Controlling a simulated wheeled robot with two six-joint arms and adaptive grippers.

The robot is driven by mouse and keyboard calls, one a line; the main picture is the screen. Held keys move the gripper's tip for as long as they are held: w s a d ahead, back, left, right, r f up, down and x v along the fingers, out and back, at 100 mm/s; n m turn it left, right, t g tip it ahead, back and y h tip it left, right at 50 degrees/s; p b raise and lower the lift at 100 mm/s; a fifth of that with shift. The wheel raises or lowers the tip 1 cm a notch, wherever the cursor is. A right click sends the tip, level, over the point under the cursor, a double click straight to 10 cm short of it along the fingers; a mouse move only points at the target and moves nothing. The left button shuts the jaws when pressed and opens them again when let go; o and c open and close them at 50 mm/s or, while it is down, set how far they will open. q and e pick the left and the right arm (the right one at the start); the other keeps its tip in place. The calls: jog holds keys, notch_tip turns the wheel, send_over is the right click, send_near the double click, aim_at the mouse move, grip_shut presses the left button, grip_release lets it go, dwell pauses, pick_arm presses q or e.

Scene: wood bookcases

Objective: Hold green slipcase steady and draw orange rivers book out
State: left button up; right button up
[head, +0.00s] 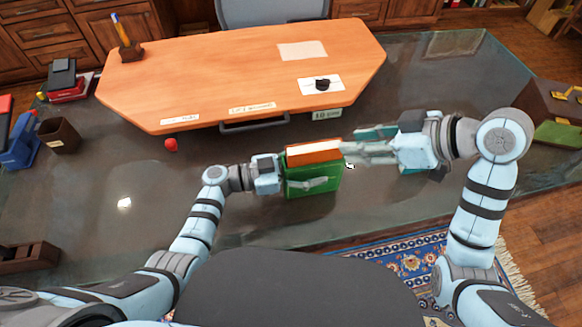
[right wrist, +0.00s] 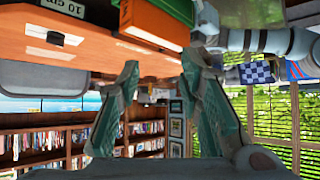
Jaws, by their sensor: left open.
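The green slipcase (head: 312,188) stands on the dark glass desk in the middle of the head view. The orange book (head: 314,152) sits in it, its orange side and pale page edge showing along the top. My left gripper (head: 318,183) is open, with one finger across the slipcase's near face; its other finger is hidden. My right gripper (head: 348,152) is open and empty at the right end of the book. In the right wrist view its fingertips (right wrist: 162,62) are spread, with the orange book (right wrist: 157,22) and green slipcase (right wrist: 182,8) just beyond them.
A wooden board (head: 240,75) with a handle and paper labels lies behind the slipcase. A red ball (head: 171,144) and a brown cup (head: 60,135) are to the left. A brown box (head: 550,105) stands at the right. The desk in front of the slipcase is clear.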

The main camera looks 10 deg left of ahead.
pick_arm(q)
jog(key=shift+c, duration=0.2)
jog(key=c, duration=1.3)
pick_arm(e)
jog(key=shift+o, duration=1.6)
jog(key=shift+w+f, duration=0.25)
jog(key=shift+w, duration=0.15)
jog(key=n+g+y, duration=0.2)
jog(key=n+g, duration=0.3)
jog(key=g, duration=0.1)
send_near(315, 151)
jog(key=w+f, duration=0.2)
jog(key=f, duration=0.1)
jog(key=shift+w+a, duration=0.2)
jog(key=shift+w, duration=0.1)
pick_arm(q)
jog(key=shift+w, duration=0.1)
pick_arm(e)
jog(key=shift+w+a+f+n+g, duration=0.2)
jog(key=shift+n+g, duration=0.2)
jog(key=shift+n, duration=0.4)
jog(key=shift+s+a+f+n+g+y, duration=0.1)
jog(key=shift+a+n+g+y, duration=0.05)
jog(key=shift+n+g+y, duration=0.35)
jog(key=shift+s+a+n+g+y, duration=0.35)
jog(key=shift+n+g, duration=0.15)
jog(key=shift+n, duration=0.1)
jog(key=x, duration=0.7)
jog(key=shift+a+f, duration=0.1)
jog(key=shift+f, duration=0.2)
